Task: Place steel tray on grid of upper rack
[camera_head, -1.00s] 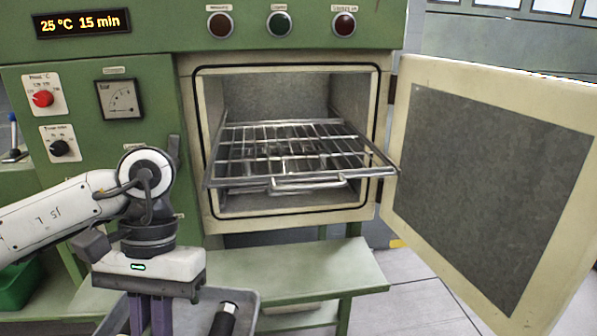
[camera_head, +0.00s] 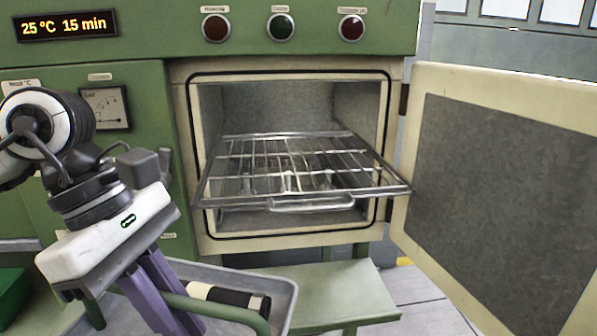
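The steel tray (camera_head: 285,285) shows at the bottom of the view, partly cut off, with a black-and-white cylinder (camera_head: 228,297) in it. The wire grid of the upper rack (camera_head: 250,182) is pulled part way out of the open oven (camera_head: 395,190) and is bare. My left gripper (camera_head: 150,300) is tilted at the lower left, with purple fingers pointing down over the tray's left part. Its fingertips are not clearly visible, so I cannot tell whether it grips the tray. My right gripper is not in view.
The oven door (camera_head: 500,190) stands wide open on the right. A green bench (camera_head: 340,295) is below the oven. A green curved bar (camera_head: 225,312) crosses in front of the tray. A green bin (camera_head: 12,295) is at the lower left. The space above the grid is free.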

